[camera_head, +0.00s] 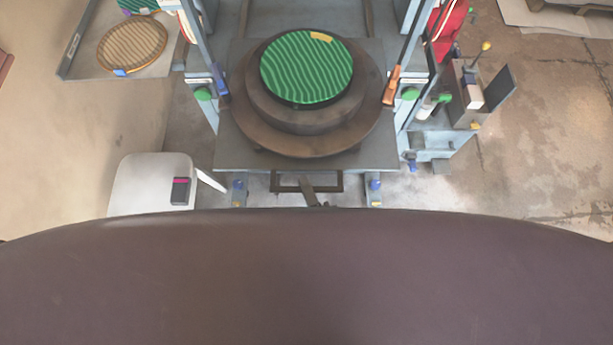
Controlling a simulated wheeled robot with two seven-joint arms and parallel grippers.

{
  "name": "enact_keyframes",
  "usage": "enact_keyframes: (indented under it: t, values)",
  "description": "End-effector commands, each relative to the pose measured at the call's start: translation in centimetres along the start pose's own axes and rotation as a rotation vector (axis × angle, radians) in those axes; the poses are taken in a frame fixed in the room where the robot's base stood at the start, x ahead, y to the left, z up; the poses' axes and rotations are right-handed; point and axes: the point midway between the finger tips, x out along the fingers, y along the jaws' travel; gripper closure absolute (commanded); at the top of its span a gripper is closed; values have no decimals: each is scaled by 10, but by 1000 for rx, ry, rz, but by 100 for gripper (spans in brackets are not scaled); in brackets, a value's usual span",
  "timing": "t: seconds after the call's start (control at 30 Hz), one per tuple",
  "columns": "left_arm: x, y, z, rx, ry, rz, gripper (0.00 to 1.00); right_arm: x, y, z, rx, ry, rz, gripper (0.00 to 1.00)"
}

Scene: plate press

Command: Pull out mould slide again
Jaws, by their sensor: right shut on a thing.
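The mould slide (228,150) is a grey plate between the press's light-blue uprights. A round brown mould (300,138) sits on it, with a green wavy-striped disc (300,75) with a yellow tag on top. A dark rectangular handle (283,189) sticks out from the slide's near edge. My right gripper (309,188) is at the middle of this handle and shut on it. Its lower part is hidden behind the large dark curved surface at the bottom. My left gripper is not in view.
A tray (76,72) at the upper left holds a brown ribbed disc (132,45). A white stool-like surface (140,185) with a small dark device stands left of the slide. A control box (468,98) with a yellow-knobbed lever is on the right.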

Motion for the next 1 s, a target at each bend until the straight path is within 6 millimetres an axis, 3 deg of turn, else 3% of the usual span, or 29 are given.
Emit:
enact_keyframes:
  t: [0.2,0.23,0.3,0.57,0.67,1.0]
  values:
    - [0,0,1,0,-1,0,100,0,1,0,-1,-1,2,100]
    - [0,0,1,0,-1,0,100,0,1,0,-1,-1,2,83]
    - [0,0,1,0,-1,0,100,0,0,0,-1,-1,1,78]
    - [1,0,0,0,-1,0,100,-1,0,0,0,0,0,78]
    - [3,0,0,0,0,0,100,-9,2,0,0,0,2,78]
    - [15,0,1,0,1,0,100,-64,3,0,-1,-1,4,78]
